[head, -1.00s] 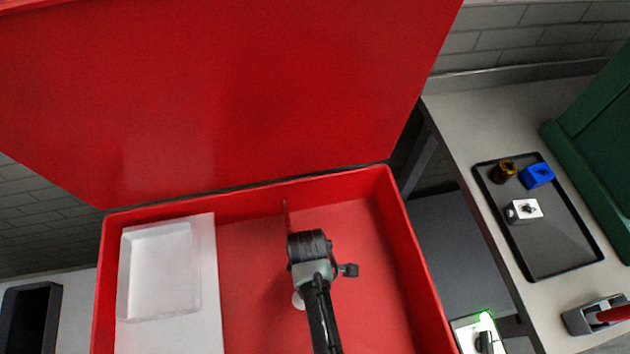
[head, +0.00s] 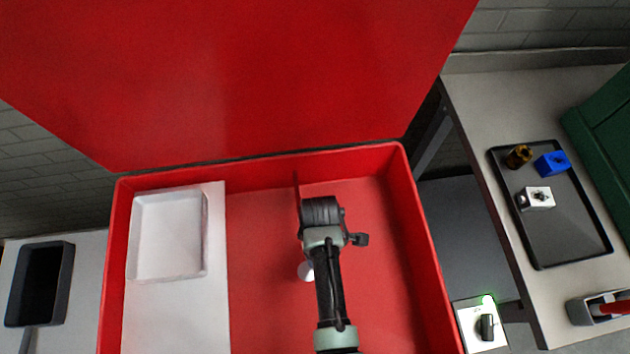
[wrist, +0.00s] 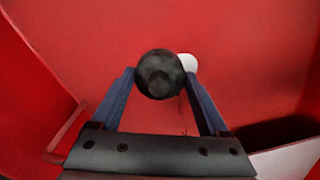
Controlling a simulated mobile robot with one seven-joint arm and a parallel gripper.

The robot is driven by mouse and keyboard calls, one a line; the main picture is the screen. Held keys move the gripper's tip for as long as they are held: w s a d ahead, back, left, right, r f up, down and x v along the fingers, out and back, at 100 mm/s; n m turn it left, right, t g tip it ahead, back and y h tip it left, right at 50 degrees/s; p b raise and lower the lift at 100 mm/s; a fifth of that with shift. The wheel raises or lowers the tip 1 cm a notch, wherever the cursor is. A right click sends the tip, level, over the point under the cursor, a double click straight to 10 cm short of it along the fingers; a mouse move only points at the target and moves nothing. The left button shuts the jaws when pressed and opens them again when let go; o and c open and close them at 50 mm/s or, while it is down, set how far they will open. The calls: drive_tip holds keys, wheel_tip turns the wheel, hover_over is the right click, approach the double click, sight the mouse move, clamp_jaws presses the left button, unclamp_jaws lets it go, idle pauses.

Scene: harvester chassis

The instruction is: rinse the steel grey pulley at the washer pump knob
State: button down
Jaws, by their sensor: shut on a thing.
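My gripper (wrist: 160,82) is shut on a dark grey round part, which looks like the steel grey pulley (wrist: 160,70), in the wrist view. The pulley sits between the fingertips with the red basin floor beyond it. In the head view my arm hangs over the red washer basin (head: 262,250) and hides the gripper and pulley. A white round fitting (head: 306,270) shows beside my arm, and it appears just behind the pulley in the wrist view (wrist: 188,62). The black pump knob (head: 487,327) is on a white panel right of the basin, next to a lit green light.
The raised red lid (head: 250,80) stands behind the basin. A white shelf with a shallow tray (head: 168,235) fills the basin's left side. On the right bench, a black tray (head: 565,230) holds brown, blue and white parts. A dark bin (head: 40,285) stands at left.

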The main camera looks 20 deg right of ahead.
drive_tip(key=shift+s+a+r, duration=0.1)
drive_tip(key=shift+a, duration=0.05)
drive_tip(key=shift+s+a+p, duration=0.2)
drive_tip(key=shift+a+p, duration=0.15)
drive_tip(key=shift+p, duration=0.15)
drive_tip(key=shift+d, duration=0.1)
drive_tip(key=shift+w+d, duration=0.35)
drive_tip(key=shift+d, duration=0.05)
drive_tip(key=shift+s+d+p, duration=0.3)
drive_tip(key=shift+s+d, duration=0.05)
drive_tip(key=shift+s, duration=0.2)
drive_tip(key=shift+s+d+p, duration=0.3)
drive_tip(key=shift+s+d, duration=0.05)
drive_tip(key=shift+s, duration=0.2)
drive_tip(key=shift+s+d+p, duration=0.3)
drive_tip(key=shift+s+d, duration=0.2)
drive_tip(key=shift+s, duration=0.3)
drive_tip(key=shift+s+d+p, duration=0.35)
drive_tip(key=shift+s+d, duration=0.1)
drive_tip(key=shift+s, duration=0.3)
drive_tip(key=shift+s+d+p, duration=0.3)
drive_tip(key=shift+s+d, duration=0.2)
drive_tip(key=shift+s, duration=0.3)
